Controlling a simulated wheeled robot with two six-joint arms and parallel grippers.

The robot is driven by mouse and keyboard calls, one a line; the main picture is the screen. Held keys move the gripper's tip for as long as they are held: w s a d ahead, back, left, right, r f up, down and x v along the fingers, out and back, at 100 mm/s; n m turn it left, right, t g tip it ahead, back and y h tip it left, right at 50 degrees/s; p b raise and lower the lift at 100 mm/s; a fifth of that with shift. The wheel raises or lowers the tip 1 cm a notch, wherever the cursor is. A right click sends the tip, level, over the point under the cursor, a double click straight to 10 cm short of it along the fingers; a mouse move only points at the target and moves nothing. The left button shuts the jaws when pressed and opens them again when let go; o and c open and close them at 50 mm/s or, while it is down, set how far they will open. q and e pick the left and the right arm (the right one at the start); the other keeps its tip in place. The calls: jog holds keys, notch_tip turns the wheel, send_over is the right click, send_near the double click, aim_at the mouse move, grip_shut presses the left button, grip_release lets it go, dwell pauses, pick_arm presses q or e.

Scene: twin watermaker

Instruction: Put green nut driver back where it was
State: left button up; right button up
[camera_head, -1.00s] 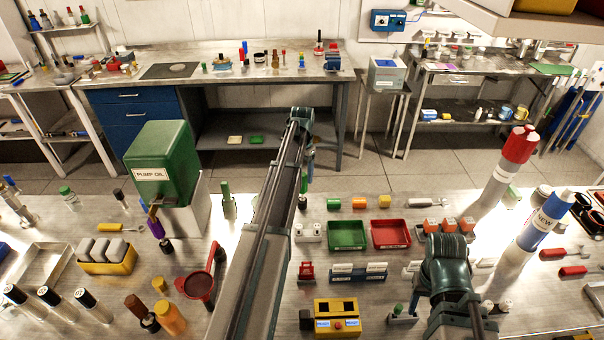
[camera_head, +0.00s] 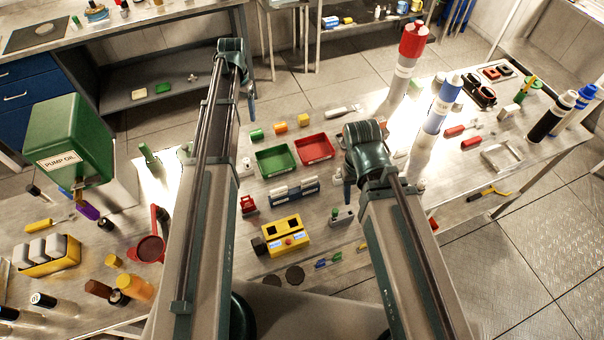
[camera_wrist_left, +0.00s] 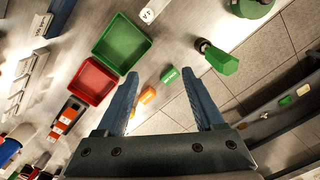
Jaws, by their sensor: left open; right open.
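No tool in view can be told for certain as the green nut driver. Small green and blue pieces (camera_head: 321,264) lie at the front edge of the bench in the head view. A green knob (camera_head: 335,212) stands on a small grey base beside my right gripper. My right gripper (camera_head: 348,192) points down over the bench, right of the red tray. It is open, and no held object shows.
A green tray (camera_head: 277,159) and a red tray (camera_head: 314,148) lie mid-bench. A yellow box (camera_head: 282,237) stands in front of them. The pump oil tank (camera_head: 70,130) is at left. Tall white cylinders with red (camera_head: 411,45) and blue (camera_head: 440,105) stand at right.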

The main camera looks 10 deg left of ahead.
pick_arm(q)
jog(key=s+d+m+y, duration=0.1)
jog(key=s+d, duration=2.3)
jog(key=d, duration=0.2)
jog(key=shift+s+m, duration=0.15)
jog(key=shift+m, duration=0.25)
